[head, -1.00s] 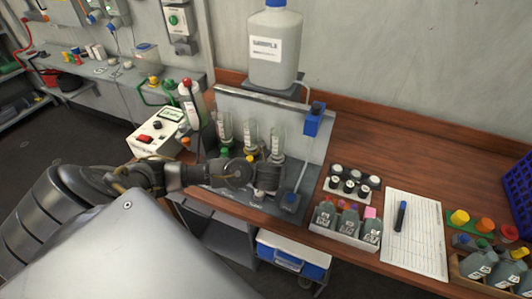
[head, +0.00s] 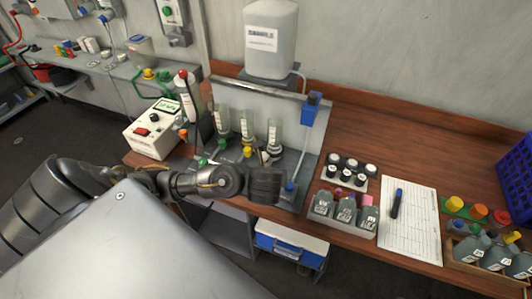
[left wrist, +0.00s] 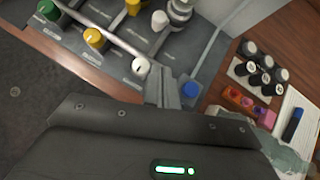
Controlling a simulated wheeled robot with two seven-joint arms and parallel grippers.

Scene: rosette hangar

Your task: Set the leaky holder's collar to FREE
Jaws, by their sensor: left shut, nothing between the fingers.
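Three clear upright holders (head: 222,121), (head: 247,126), (head: 273,134) stand in a row on the grey bench station. Their lower fittings and green, yellow and white caps show below them. In the left wrist view, a green knob (left wrist: 47,10), a yellow knob (left wrist: 94,38) and a white knob (left wrist: 140,67) line the front of the panel. The grey base of a holder (left wrist: 180,10) shows at the top. Collar markings and any leak are too small to tell. My left gripper (left wrist: 168,88) is shut and empty, between the white knob and a blue knob (left wrist: 190,89). My right gripper is not in view.
A sample jug (head: 272,40) stands behind the holders. A white meter box (head: 152,130) is at left. Bottles in a tray (head: 345,212), a paper sheet (head: 410,230) and a marker (head: 397,203) lie at right. A metal rail (left wrist: 95,24) crosses the panel near the knobs.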

